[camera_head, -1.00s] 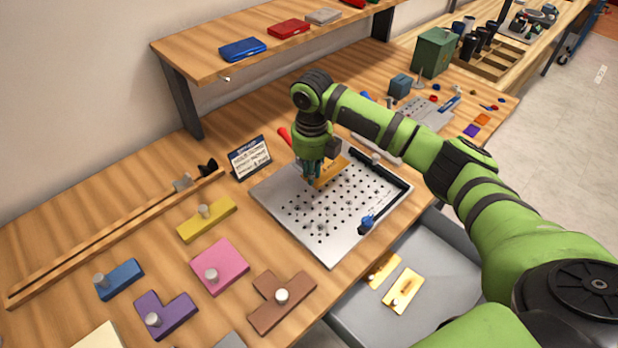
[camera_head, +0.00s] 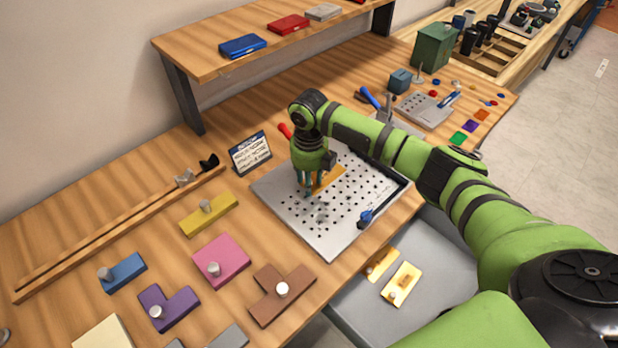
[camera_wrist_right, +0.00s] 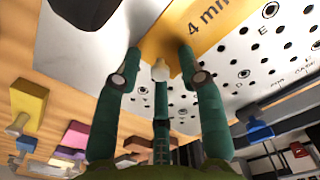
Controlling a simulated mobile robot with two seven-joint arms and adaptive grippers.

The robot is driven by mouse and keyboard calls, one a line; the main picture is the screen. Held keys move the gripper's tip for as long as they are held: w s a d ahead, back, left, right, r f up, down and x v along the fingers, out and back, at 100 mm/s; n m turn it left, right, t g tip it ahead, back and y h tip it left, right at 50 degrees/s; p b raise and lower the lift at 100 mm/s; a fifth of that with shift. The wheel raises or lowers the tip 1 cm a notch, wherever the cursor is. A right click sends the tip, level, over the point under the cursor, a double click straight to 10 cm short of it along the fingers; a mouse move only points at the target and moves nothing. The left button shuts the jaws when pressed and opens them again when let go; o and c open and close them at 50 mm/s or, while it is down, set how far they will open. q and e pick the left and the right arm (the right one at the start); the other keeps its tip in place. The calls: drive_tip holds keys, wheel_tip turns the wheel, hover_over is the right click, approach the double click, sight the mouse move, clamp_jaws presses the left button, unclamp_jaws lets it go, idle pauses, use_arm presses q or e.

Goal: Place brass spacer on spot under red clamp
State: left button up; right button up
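The brass spacer (camera_head: 330,178) is a flat gold plate with a pale knob. It is over the perforated grey plate (camera_head: 343,228), and I cannot tell whether it rests flat. In the right wrist view the spacer (camera_wrist_right: 222,22) carries a "4 mm" mark. My right gripper (camera_head: 310,191) is low over it. Its green fingers (camera_wrist_right: 160,60) stand apart around the knob, with gaps at both sides, so it looks open. The red clamp handle (camera_head: 285,130) is behind the gripper; the spot under it is hidden by my arm. My left gripper is not in view.
More gold plates (camera_head: 403,284) lie in the grey drawer (camera_head: 365,318) in front. A blue clamp (camera_head: 366,215) is at the plate's right edge. A sign (camera_head: 250,152) stands left of the plate. Coloured knobbed blocks, such as the pink one (camera_head: 222,258), cover the left table.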

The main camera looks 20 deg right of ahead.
drive_tip(key=shift+r, duration=0.45)
wheel_tip(320, 180, up, 12)
drive_tip(key=b, duration=0.2)
drive_tip(key=shift+f, duration=0.25)
